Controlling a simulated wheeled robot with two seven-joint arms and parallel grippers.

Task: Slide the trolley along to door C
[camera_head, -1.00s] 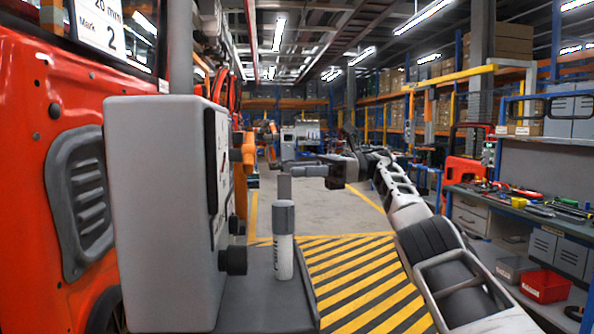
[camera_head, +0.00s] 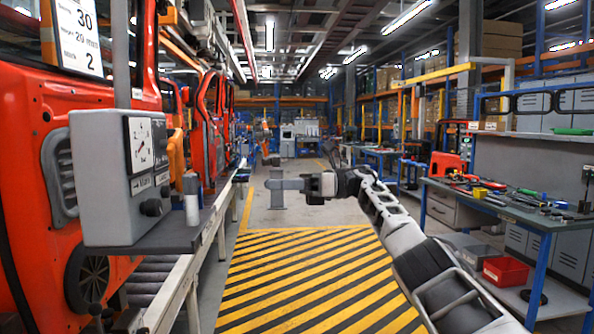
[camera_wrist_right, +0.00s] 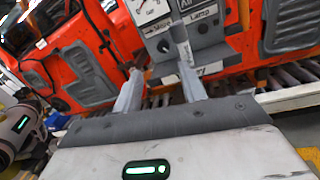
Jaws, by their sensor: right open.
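The trolley is a dark flat plate (camera_head: 180,240) on the rail beside the red doors. It carries a grey box (camera_head: 100,165) with a dial and a black knob. An upright white post with a grey cap (camera_head: 192,205) stands at its right end. My right gripper (camera_head: 275,184) is open and empty, to the right of the post and apart from it. No door letter is readable.
Red doors (camera_head: 205,125) stand in a row along the left, beyond the trolley. A roller rail (camera_head: 205,250) runs below them. A yellow-and-black striped floor area (camera_head: 300,270) is clear. A workbench (camera_head: 500,205) with tools and a red bin (camera_head: 507,270) stand at the right.

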